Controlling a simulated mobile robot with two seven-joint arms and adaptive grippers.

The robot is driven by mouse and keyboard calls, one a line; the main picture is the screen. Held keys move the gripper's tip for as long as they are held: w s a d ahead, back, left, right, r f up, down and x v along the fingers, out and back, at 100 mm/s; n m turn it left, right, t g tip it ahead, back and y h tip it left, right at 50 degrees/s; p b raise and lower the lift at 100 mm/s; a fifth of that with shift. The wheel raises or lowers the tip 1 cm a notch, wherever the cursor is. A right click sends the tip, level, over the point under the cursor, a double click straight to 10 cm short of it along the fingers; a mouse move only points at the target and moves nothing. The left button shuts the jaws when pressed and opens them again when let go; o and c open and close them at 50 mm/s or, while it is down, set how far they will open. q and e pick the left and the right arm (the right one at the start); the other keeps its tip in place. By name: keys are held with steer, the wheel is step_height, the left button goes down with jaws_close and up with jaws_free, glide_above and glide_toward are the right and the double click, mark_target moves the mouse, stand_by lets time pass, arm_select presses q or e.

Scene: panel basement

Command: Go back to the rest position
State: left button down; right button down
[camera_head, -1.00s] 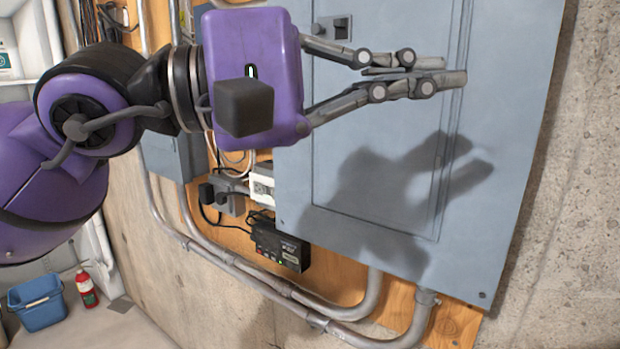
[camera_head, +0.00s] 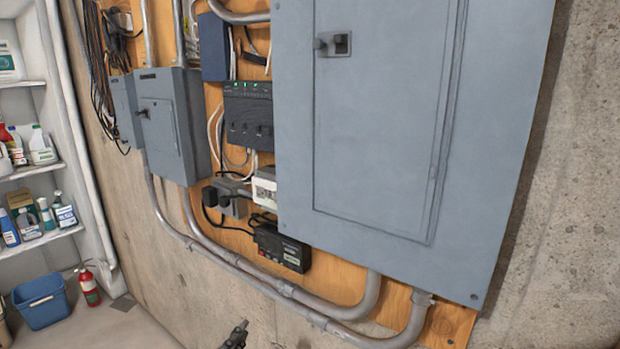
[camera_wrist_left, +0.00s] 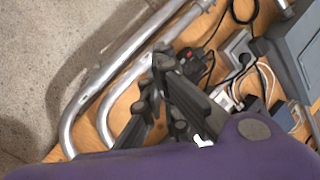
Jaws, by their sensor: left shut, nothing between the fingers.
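Only the tip of my left gripper (camera_head: 237,335) shows, at the bottom edge of the head view, low in front of the concrete wall. In the left wrist view its dark fingers (camera_wrist_left: 164,58) are together with nothing held between them, and my purple gripper body fills the bottom. The fingers stand in front of the wooden board and conduits there. My right gripper is in neither view.
A large grey electrical panel (camera_head: 390,130) with a closed door hangs on a wooden board. Bent metal conduits (camera_head: 340,308) run below it. A smaller grey box (camera_head: 170,130) is further left. A blue bin (camera_head: 42,302) and a red extinguisher (camera_head: 89,288) stand on the floor.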

arm_select(q)
steer(key=s+a+f+n+g+y, duration=0.25)
steer(key=s+f+n+g, duration=0.2)
steer(key=s+f, duration=1.05)
steer(key=s+a+f+n+g, duration=0.1)
steer(key=s+f+n, duration=0.1)
steer(key=s+f, duration=0.4)
steer(key=s+a+f+n+g, duration=0.1)
steer(key=s+f, duration=0.5)
steer(key=s, duration=0.6)
steer(key=shift+s+f+n+g+y+p, duration=0.3)
steer(key=shift+s+n+g+y+p, duration=0.15)
steer(key=shift+g, duration=0.3)
